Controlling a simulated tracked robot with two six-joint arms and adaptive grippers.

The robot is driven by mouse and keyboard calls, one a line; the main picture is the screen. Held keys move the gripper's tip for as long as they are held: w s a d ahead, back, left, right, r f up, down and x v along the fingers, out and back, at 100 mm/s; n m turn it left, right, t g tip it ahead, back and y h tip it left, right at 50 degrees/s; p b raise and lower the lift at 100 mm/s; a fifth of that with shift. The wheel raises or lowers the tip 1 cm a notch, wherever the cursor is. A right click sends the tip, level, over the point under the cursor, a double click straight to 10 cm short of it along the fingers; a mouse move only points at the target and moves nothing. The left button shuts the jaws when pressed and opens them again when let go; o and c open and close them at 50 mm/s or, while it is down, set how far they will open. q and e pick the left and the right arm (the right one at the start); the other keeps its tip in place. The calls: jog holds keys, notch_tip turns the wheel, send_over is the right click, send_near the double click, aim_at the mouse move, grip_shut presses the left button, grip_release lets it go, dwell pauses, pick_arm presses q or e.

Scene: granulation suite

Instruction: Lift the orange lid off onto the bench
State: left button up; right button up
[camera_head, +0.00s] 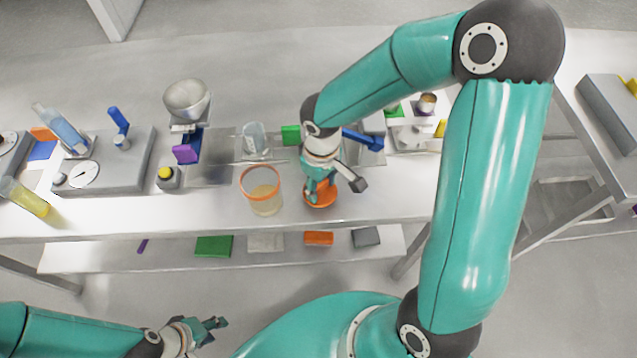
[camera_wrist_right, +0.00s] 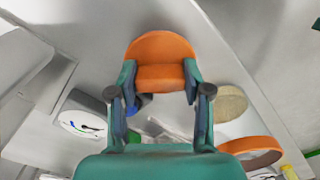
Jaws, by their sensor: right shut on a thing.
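The orange lid (camera_head: 320,195) is gripped by my right gripper (camera_head: 323,188), just right of the clear jar. In the right wrist view the lid (camera_wrist_right: 160,60) sits between the two fingertips of my right gripper (camera_wrist_right: 160,86), which is shut on it. Whether the lid touches the bench (camera_head: 385,205) I cannot tell. The clear jar (camera_head: 264,198) stands open with an orange rim and pale tan contents. Its orange rim (camera_wrist_right: 252,144) shows at the lower right of the wrist view. My left gripper (camera_head: 212,328) is empty and open, low in front of the bench.
A clear beaker (camera_head: 255,140) stands behind the jar. A scale with a metal bowl (camera_head: 187,100) and a grey dial device (camera_head: 105,160) stand to the left. Blue and green items lie behind my right gripper. A lower shelf (camera_head: 80,258) holds several coloured blocks.

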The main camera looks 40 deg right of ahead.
jog(key=shift+f+b, duration=0.5)
jog(key=shift+f, duration=0.05)
jog(key=o, duration=1.2)
jog(key=shift+c, duration=0.2)
jog(key=shift+r, duration=0.15)
